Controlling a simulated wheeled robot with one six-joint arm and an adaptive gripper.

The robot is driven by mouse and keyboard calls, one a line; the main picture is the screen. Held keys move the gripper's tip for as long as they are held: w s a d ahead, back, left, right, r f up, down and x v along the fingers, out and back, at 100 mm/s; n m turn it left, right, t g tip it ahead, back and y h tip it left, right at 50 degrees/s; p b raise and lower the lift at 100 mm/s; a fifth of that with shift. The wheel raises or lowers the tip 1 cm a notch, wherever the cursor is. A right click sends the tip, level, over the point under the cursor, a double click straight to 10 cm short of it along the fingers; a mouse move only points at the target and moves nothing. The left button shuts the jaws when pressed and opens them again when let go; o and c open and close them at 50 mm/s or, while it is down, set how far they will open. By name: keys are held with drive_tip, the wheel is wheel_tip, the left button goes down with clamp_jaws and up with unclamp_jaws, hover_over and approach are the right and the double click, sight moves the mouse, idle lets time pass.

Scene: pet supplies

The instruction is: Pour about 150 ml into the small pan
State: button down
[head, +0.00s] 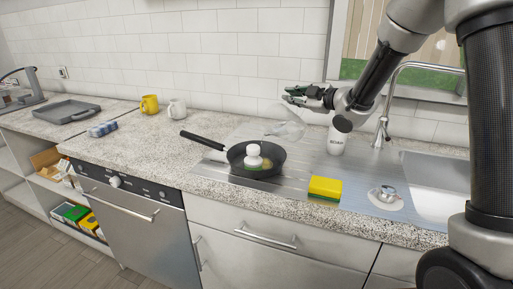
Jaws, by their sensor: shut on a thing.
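The small black pan (278,161) sits on the ribbed steel drainboard, its dark handle (203,140) pointing up and left. A white round-topped object (253,153) appears within the pan's outline, with something yellowish beside it; I cannot tell whether that is liquid. My gripper (297,97) is up and right of the pan, in front of the tiled wall. It is shut on a clear, see-through vessel (290,127) that hangs below the fingers and looks tilted. Its contents and level are too faint to tell. No stream shows.
A white canister (336,141) stands right of the vessel. A yellow-green sponge (325,187) lies at the front, left of the sink (435,180) and tall faucet (383,125). Yellow (149,104) and white (177,108) mugs stand at the back left. The left counter is mostly clear.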

drive_tip(key=shift+s+a+r+n, duration=0.2)
drive_tip(key=shift+a+r+n, duration=0.1)
drive_tip(key=shift+r, duration=0.1)
drive_tip(key=shift+s+a+r+n+h, duration=0.3)
drive_tip(key=shift+s+a+r+n, duration=0.3)
drive_tip(key=shift+a+r+n, duration=0.25)
idle(2.5)
drive_tip(key=w+d+f+m, duration=0.2)
drive_tip(key=d+m, duration=0.1)
drive_tip(key=shift+w+d+f+y, duration=0.2)
drive_tip(key=shift+w+f+y, duration=0.05)
drive_tip(key=shift+f+y, duration=0.15)
drive_tip(key=shift+s+r+m, duration=0.1)
drive_tip(key=shift+r+m, duration=0.15)
drive_tip(key=shift+r, duration=0.2)
drive_tip(key=shift+w+d+r, duration=0.1)
drive_tip(key=shift+w+d, duration=0.2)
drive_tip(key=shift+w+d+r+m, duration=0.25)
drive_tip(key=shift+r+m, duration=0.15)
drive_tip(key=shift+m, duration=0.2)
drive_tip(key=shift+y, duration=0.3)
